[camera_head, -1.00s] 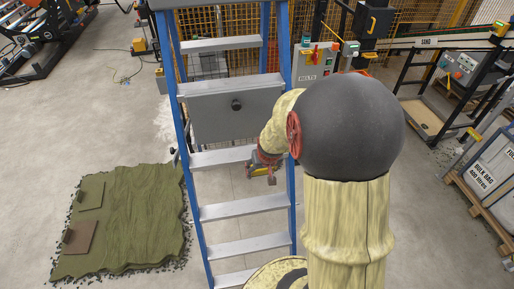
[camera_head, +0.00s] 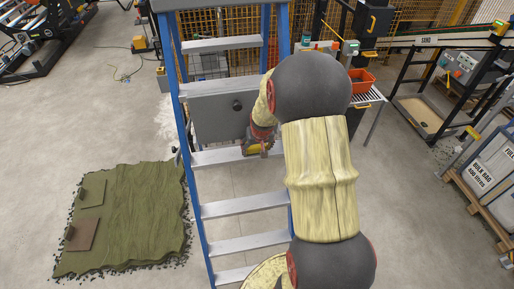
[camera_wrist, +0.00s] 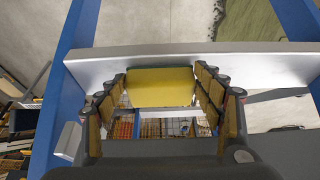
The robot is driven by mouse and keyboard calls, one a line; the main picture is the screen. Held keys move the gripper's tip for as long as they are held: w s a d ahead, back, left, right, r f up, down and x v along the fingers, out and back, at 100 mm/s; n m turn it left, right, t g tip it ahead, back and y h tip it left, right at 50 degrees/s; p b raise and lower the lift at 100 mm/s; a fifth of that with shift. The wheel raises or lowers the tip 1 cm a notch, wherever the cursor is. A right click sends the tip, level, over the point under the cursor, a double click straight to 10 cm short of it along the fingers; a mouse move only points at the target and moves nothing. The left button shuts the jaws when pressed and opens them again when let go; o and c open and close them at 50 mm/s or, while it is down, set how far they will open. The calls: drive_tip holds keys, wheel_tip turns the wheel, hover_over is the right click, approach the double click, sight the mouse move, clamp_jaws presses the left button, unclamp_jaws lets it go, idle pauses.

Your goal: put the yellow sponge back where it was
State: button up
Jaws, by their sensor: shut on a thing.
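The yellow sponge (camera_wrist: 160,88) is a flat yellow block between the two padded fingers of my gripper (camera_wrist: 161,80) in the wrist view. My gripper is shut on it. Behind it in that view runs a pale metal step (camera_wrist: 240,62) of the blue ladder. The sponge overlaps the step's edge in the picture; I cannot tell whether they touch. In the head view my gripper (camera_head: 257,149) is at a middle step of the blue stepladder (camera_head: 205,215), near its right rail. There the sponge is small and mostly hidden.
A grey panel (camera_head: 210,120) with a dark knob sits on the ladder above that step. A green turf mat (camera_head: 145,215) lies on the floor at left, with two small flat pieces on it. An orange bin (camera_head: 361,80) stands at right behind my arm.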

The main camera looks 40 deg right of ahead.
drive_tip(key=shift+f, duration=0.15)
drive_tip(key=shift+f, duration=0.15)
drive_tip(key=o, duration=1.1)
